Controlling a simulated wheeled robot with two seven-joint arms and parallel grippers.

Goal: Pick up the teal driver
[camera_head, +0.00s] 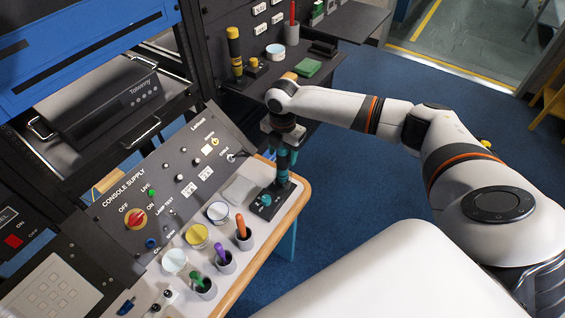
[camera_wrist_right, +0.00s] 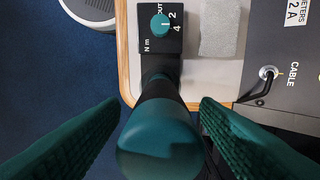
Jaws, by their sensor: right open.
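The teal driver (camera_wrist_right: 160,140) stands upright at the dark torque base (camera_wrist_right: 161,28), which has a teal knob and the marks OUT, 2, 4 and N m. In the head view the driver (camera_head: 282,177) is at the tray's far right corner, its upper part mostly hidden by my right gripper (camera_head: 284,148). My right gripper comes down from above. In the wrist view its two teal fingers (camera_wrist_right: 160,106) are spread, one on each side of the driver's handle, with gaps showing on both sides. My left gripper is not in view.
The console panel (camera_head: 165,190) rises just left of the tray (camera_head: 262,180). Cups with orange (camera_head: 241,226), purple (camera_head: 221,252) and green (camera_head: 197,280) handles stand nearer, beside several round dishes. A grey pad (camera_head: 238,189) lies next to the base. Blue floor is open to the right.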

